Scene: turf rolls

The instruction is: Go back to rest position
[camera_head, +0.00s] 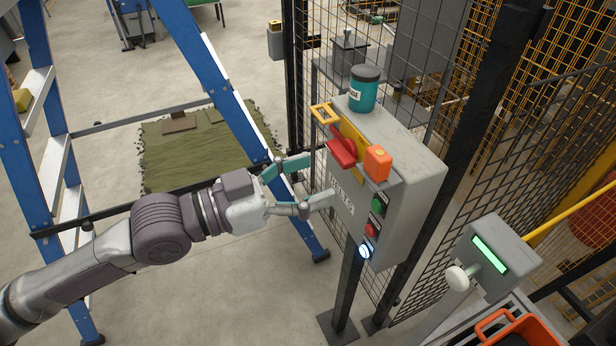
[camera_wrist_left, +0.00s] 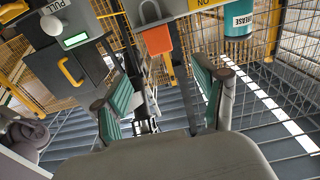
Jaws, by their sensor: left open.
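My left gripper (camera_head: 318,181) is open and empty, its two teal-padded fingers spread in front of the left side of a grey control box (camera_head: 412,165). In the head view I cannot tell whether the fingertips touch the box. The left wrist view also shows the open fingers (camera_wrist_left: 165,95) with nothing between them. An orange padlock (camera_head: 377,162) hangs by a red lever (camera_head: 343,152) on the box; it also shows in the wrist view (camera_wrist_left: 157,38) beyond the fingers. My right gripper is not in view.
A teal can (camera_head: 364,88) stands on top of the box. A blue stepladder (camera_head: 215,75) stands behind my left arm. Black mesh fencing (camera_head: 470,150) runs behind the box. A grey post with a green display (camera_head: 490,255) and an orange bin (camera_head: 515,330) are at lower right.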

